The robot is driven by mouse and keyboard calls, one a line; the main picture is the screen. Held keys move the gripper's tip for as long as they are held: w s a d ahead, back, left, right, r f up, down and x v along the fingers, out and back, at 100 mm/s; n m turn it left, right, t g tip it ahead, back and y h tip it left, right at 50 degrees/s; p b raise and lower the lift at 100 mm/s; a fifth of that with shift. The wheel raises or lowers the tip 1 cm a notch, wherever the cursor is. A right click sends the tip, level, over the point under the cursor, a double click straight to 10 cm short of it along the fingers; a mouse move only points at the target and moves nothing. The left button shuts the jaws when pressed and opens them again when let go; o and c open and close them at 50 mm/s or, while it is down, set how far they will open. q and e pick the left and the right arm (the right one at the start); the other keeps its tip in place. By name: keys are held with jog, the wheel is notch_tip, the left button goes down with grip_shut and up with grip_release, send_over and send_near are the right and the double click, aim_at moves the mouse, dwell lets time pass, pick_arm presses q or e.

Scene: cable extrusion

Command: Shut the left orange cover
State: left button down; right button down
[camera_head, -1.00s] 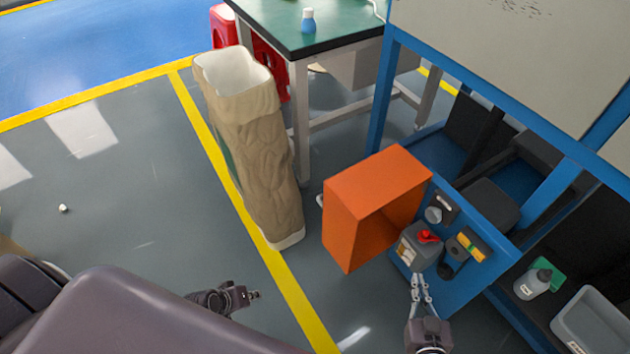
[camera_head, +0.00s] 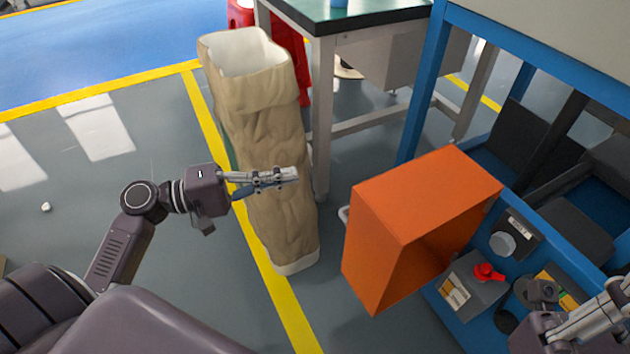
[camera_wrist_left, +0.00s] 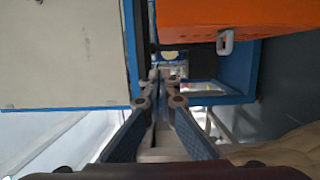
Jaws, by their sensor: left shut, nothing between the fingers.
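The orange cover (camera_head: 420,205) is a box-shaped lid swung open, standing out from the blue machine panel (camera_head: 470,300). Its open inner side faces the panel's controls. A pale handle (camera_head: 343,215) shows at its left edge. In the left wrist view, the cover (camera_wrist_left: 245,12) is at top right with its handle (camera_wrist_left: 225,43) below. My left gripper (camera_head: 294,173) is shut and empty, left of the cover and apart from it, in front of the beige sack. My right gripper (camera_head: 618,295) is at the right edge, by the panel; its fingertips are cut off.
A tall beige sack (camera_head: 270,120) stands behind my left gripper. A green-topped table (camera_head: 350,15) is behind it. The panel carries a grey box with a red switch (camera_head: 488,273) and a round knob (camera_head: 502,244). Open floor (camera_head: 90,200) lies to the left.

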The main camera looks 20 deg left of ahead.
pick_arm(q)
jog(key=w+d+b, duration=0.2)
jog(key=w+d, duration=0.1)
jog(key=d, duration=0.7)
jog(key=shift+w+d, duration=0.15)
jog(key=shift+w, duration=0.15)
jog(key=shift+s+d, duration=0.1)
jog(key=shift+s, duration=0.05)
